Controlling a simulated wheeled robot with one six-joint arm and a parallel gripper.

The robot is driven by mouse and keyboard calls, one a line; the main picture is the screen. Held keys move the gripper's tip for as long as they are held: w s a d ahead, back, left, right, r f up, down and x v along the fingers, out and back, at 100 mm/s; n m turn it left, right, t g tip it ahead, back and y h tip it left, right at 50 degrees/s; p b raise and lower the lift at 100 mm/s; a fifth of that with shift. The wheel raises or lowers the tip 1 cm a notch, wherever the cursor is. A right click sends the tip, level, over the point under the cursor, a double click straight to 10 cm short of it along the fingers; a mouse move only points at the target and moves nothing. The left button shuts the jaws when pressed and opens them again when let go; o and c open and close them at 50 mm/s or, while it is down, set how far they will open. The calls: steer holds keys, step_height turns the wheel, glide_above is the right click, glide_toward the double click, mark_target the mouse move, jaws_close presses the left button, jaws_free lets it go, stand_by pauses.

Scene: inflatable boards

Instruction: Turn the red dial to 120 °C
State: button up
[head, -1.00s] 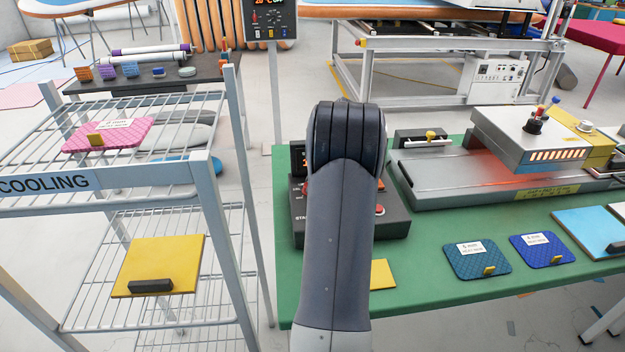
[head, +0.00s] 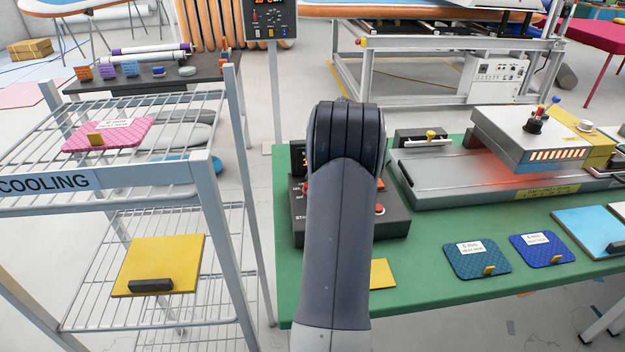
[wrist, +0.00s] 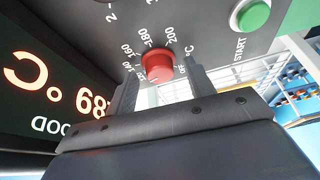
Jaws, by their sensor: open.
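The red dial (wrist: 157,65) is on the dark control panel in the wrist view, with a printed scale around it showing 140, 160, 180 and 200 and "°C". I cannot make out a pointer on it. My gripper (wrist: 162,80) is open, with one finger on each side of the dial; whether they touch it is unclear. In the head view my arm covers most of the control box (head: 298,232) on the green table and hides the gripper. A lit display (wrist: 55,95) appears upside down in the wrist view, its digits partly cut off.
A green START button (wrist: 250,14) is near the dial. The green table (head: 430,285) also bears a press (head: 530,140), blue pads (head: 478,262) and a yellow card (head: 382,273) close to my arm. A wire cooling rack (head: 205,180) stands on the left.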

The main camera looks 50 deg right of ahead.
steer(key=shift+r, duration=0.1)
steer(key=v, duration=1)
steer(key=shift+r, duration=0.25)
steer(key=shift+s+d, duration=0.1)
